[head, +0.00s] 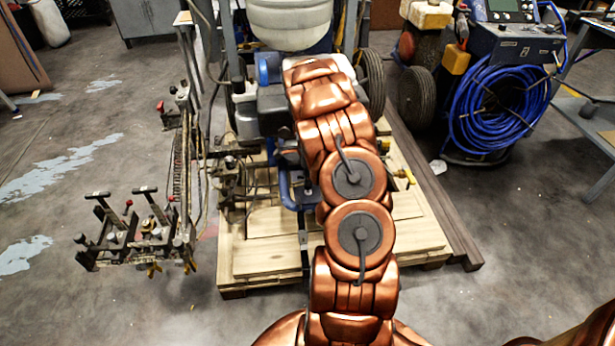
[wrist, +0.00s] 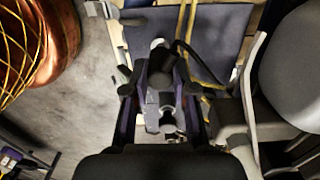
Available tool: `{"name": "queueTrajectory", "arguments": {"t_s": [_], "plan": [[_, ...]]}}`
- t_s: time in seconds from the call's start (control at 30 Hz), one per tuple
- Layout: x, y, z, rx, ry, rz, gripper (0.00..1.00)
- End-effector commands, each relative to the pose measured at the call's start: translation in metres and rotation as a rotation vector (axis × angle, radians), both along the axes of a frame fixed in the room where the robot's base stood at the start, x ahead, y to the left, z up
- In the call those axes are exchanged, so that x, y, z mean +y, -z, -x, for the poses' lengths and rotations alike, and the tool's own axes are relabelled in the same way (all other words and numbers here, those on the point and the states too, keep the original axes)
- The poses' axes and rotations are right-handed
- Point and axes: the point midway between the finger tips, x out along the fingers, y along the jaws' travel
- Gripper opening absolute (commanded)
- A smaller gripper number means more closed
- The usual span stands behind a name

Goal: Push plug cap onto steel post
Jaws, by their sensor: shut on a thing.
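In the wrist view my gripper (wrist: 162,72) is shut on a small dark piece, which looks like the plug cap (wrist: 160,59). A black lead curves away from it to the right. A pale, bright rounded part (wrist: 157,43) shows just beyond the fingertips; I cannot tell whether it is the steel post. A grey metal part (wrist: 167,120) shows below, between the fingers. In the head view my copper-coloured arm hides my gripper, the cap and the post.
The line striper stands on a wooden pallet (head: 270,262), with a white tank (head: 289,22) and a wheel (head: 371,82). Its black side bracket (head: 130,232) reaches left. A blue hose coil (head: 497,108) stands at right. The floor at left is mostly clear.

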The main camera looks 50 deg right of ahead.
Motion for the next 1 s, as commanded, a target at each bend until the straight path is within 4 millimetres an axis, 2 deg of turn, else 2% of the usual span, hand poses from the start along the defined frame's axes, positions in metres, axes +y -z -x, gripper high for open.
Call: {"name": "queueTrajectory", "arguments": {"t_s": [0.47, 1.0], "plan": [[0.0, 0.001, 0.0, 0.0, 0.0, 0.0, 0.0], [0.0, 0.011, 0.0, 0.0, 0.0, 0.0, 0.0]]}}
